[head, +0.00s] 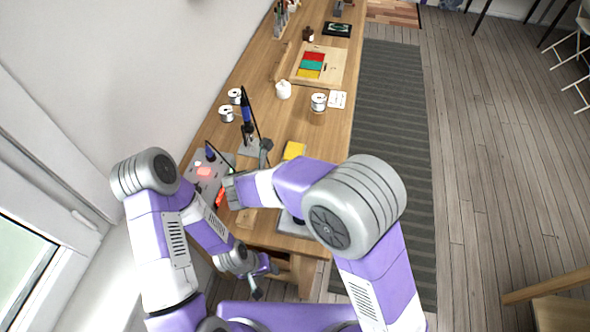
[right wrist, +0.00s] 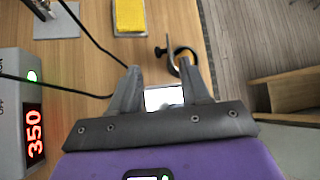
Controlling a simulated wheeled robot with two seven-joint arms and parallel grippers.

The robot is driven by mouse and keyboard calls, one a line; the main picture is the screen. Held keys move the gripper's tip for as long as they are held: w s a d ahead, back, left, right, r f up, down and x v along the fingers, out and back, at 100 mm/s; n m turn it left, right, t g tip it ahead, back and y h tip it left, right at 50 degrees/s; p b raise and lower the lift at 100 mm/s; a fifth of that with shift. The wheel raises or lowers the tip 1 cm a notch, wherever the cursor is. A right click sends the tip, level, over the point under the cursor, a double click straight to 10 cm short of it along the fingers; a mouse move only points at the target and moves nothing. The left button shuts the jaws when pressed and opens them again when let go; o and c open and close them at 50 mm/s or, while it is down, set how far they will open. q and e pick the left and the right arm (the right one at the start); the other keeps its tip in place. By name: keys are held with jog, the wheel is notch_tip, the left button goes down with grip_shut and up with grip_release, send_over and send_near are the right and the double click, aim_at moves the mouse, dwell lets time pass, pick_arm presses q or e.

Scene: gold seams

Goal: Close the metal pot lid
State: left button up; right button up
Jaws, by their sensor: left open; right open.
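A small pale metallic can (head: 319,102) stands on the bench beside a white card. Two similar cans stand near the wall, one farther back (head: 235,96) and one nearer (head: 226,113). I cannot tell which is the metal pot or make out a lid's position. My left gripper (head: 257,290) hangs low, open and empty, by the bench's near end. My right gripper (head: 229,190) is over the near bench, far from the cans. In the right wrist view it is open (right wrist: 161,82), with a pale rectangular thing (right wrist: 163,98) visible between its fingers; I cannot tell whether they touch.
A grey station with a red 350 display (right wrist: 35,132) and black cables lies left of my right gripper. A yellow sponge (right wrist: 129,15) and a dark ring-shaped holder (right wrist: 185,52) are ahead. A tray of coloured blocks (head: 329,78) and a white jar (head: 283,89) stand farther back.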

jog(key=b+x, duration=0.1)
jog(key=x, duration=0.6)
jog(key=shift+d, duration=0.1)
jog(key=shift+c, duration=0.2)
grip_shut()
jog(key=shift+d+y+b, duration=0.15)
jog(key=shift+y+b, duration=0.25)
jog(key=shift+b, duration=0.3)
jog(key=d+m+y+b, duration=0.1)
jog(key=b, duration=0.2)
jog(key=d+m+y+b, duration=0.1)
jog(key=y+b, duration=0.1)
jog(key=b, duration=0.1)
jog(key=d+m+t+y+b, duration=0.1)
jog(key=b, duration=0.2)
jog(key=shift+s+d+r, duration=0.25)
jog(key=shift+s+r, duration=0.1)
jog(key=shift+y, duration=0.3)
